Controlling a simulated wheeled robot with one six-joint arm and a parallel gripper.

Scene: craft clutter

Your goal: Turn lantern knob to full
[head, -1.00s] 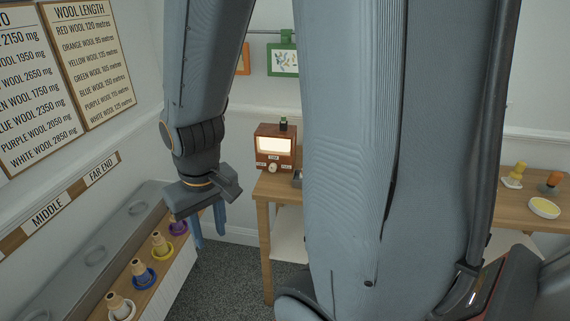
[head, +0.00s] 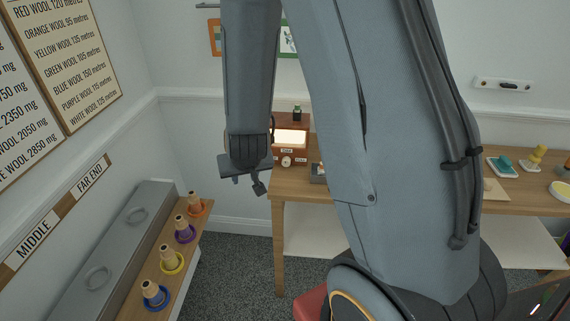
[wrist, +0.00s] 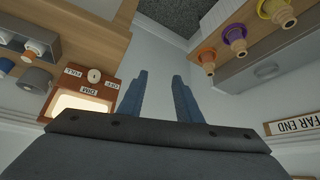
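The lantern (head: 304,127) is a reddish-brown wooden box with a lit window, standing on the wooden table at the back wall; my arm hides its left part. Its pale round knob (head: 286,161) is on the front below the window. In the wrist view the lantern (wrist: 62,88) appears upside down, left of the fingers, with small white labels around the knob (wrist: 94,75); one looks like FULL, another OFF. My gripper (wrist: 157,82) is open and empty, with two blue fingers apart. It touches nothing.
A shelf with several cones of coloured wool (head: 171,260) and a long grey lidded box (head: 110,232) run along the left wall. A grey tray (head: 318,172) sits right of the lantern. The table edge (head: 300,198) is below; carpeted floor lies between.

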